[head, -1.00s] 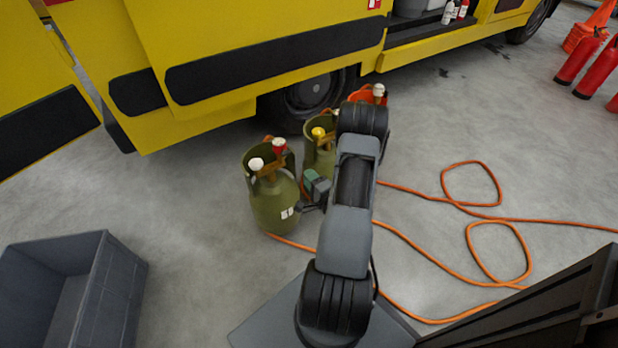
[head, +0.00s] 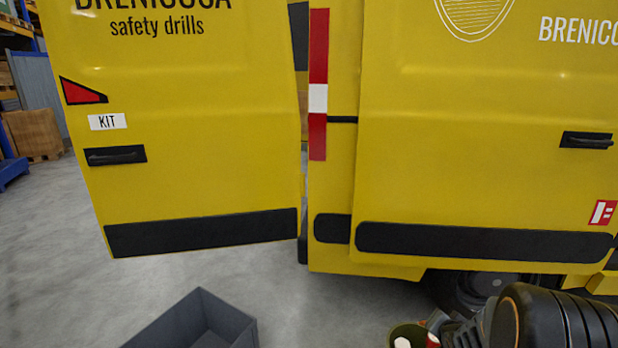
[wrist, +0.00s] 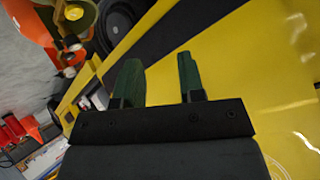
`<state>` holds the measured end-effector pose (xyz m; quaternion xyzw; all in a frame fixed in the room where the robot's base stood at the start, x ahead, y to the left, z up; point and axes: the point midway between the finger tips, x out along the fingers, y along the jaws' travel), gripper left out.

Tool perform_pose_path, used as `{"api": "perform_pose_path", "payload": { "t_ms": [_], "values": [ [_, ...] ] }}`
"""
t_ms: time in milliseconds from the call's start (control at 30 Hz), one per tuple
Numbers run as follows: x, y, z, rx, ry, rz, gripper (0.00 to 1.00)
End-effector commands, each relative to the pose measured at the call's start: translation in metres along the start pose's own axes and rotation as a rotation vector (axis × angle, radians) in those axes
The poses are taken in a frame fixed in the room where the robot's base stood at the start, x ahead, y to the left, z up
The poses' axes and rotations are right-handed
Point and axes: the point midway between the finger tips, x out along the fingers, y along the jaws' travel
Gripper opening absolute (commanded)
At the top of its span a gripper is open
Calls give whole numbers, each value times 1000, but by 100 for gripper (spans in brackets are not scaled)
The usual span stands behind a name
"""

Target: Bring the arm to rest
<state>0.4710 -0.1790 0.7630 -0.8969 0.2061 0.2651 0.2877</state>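In the wrist view my gripper (wrist: 158,80) has its two dark green fingers apart, with nothing between them. The yellow van's side fills the view behind them. In the head view my arm shows only in the lower right corner, and its rounded dark joint hides what lies behind it.
The yellow van (head: 440,130) stands across the head view, with its KIT-labelled door (head: 190,110) swung out at left. A grey crate (head: 175,325) is on the floor at bottom. Red extinguishers (wrist: 14,130) show at left in the wrist view. Floor around the crate is clear.

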Motion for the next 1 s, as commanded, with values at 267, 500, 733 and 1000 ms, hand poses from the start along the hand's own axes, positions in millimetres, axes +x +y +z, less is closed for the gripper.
{"api": "perform_pose_path", "payload": {
  "t_ms": [267, 500, 733, 1000],
  "values": [
    [-179, -115, -36, -415, -299, 110, 36],
    [-285, -150, -20, -646, -543, 46, 36],
    [-322, -156, -10, -732, -638, 1, 36],
    [-322, -156, -10, -732, -638, 1, 36]
  ]
}}
